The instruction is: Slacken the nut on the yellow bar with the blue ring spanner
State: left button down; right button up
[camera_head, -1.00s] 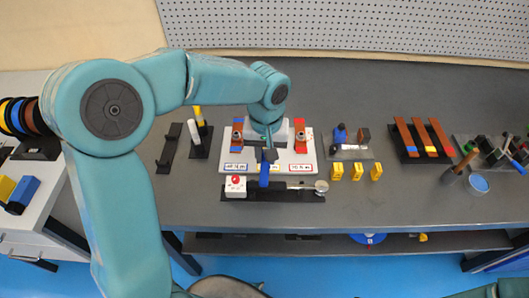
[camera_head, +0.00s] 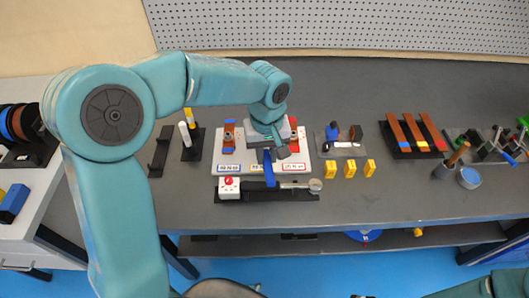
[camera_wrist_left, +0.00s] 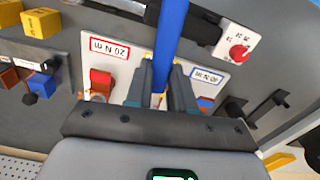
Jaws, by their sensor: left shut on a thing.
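My left gripper (camera_head: 268,152) is shut on the blue ring spanner (camera_head: 269,172), low over the middle of the white board (camera_head: 221,153). The spanner's blue handle points toward the robot's side; in the left wrist view the handle (camera_wrist_left: 170,28) runs up from between the fingers (camera_wrist_left: 160,85). The yellow bar is mostly hidden by my gripper; a bit of yellow (camera_wrist_left: 158,100) shows between the fingers. The nut and the spanner's ring are hidden, so I cannot tell whether they meet. My right gripper is not in view.
A blue-ended bar (camera_head: 229,135) and a red-ended bar (camera_head: 294,142) flank the gripper closely. Yellow blocks (camera_head: 349,169) stand to the right. Bare bench shows at front right.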

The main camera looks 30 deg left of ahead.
pick_arm(q)
jog(key=shift+w+d+n, duration=0.35)
jog(key=shift+d+n, duration=0.05)
jog(key=shift+n, duration=0.2)
jog(key=shift+w+d+n, duration=0.4)
jog(key=shift+w+n, duration=0.05)
jog(key=shift+n, duration=0.15)
jog(key=shift+w+d+n, duration=0.3)
jog(key=shift+w+n, duration=0.15)
jog(key=shift+n, duration=0.25)
jog(key=shift+r, duration=0.15)
notch_tip(320, 180, up, 5)
jog(key=p, duration=0.3)
jog(key=shift+p, duration=0.4)
